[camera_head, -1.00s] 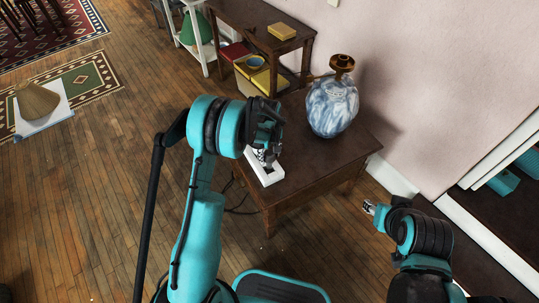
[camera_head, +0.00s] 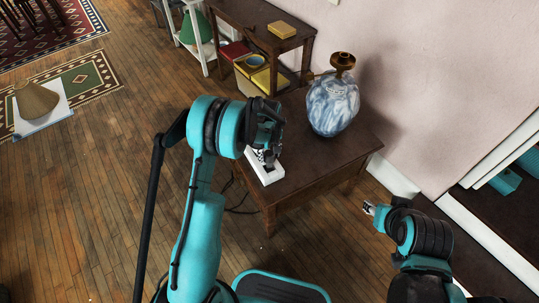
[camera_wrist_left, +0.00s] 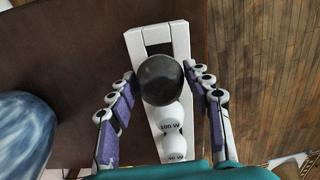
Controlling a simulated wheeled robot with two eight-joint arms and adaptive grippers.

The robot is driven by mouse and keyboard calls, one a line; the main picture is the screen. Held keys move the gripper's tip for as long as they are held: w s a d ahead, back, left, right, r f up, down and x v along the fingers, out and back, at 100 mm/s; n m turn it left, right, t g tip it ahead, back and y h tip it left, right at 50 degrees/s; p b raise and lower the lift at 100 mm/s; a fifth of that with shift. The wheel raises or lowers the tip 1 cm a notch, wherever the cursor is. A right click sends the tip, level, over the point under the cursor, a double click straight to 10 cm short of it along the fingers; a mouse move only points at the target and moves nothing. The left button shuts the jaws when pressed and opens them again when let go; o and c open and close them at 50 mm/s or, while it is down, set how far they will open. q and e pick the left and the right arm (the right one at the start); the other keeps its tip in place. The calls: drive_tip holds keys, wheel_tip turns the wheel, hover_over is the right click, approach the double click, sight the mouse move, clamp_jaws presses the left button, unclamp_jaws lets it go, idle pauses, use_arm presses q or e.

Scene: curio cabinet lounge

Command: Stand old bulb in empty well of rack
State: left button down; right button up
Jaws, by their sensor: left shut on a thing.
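The white rack (camera_head: 267,173) lies on the dark wooden side table (camera_head: 330,170), near its front left edge. My left gripper (camera_head: 264,148) is over the rack. In the left wrist view, my left gripper (camera_wrist_left: 160,72) is shut on the old bulb (camera_wrist_left: 161,80), a dark, rounded bulb, with one finger on each side. The bulb is over the rack (camera_wrist_left: 182,38) and hides part of it. A dark recess shows beyond the bulb. White bulbs, one marked 100 W (camera_wrist_left: 171,118), stand in the nearer part. Whether the old bulb touches the rack is hidden. My right gripper (camera_head: 369,208) is away from the table, its opening unclear.
A blue and white marbled lamp base (camera_head: 332,105) with a brass top stands on the table, right of the rack. A shelf unit (camera_head: 235,15) with a yellow book stands behind. A lampshade (camera_head: 36,99) is on the left floor. The table's front right is clear.

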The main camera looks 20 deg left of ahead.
use_arm(q)
drive_tip(key=shift+f+b, duration=0.6)
drive_tip(key=shift+f, duration=0.25)
drive_tip(key=shift+f+b, duration=0.45)
drive_tip(key=shift+f, duration=0.8)
drive_tip(key=c, duration=0.6)
unclamp_jaws()
wheel_tip(320, 180, up, 12)
drive_tip(key=shift+r, duration=0.1)
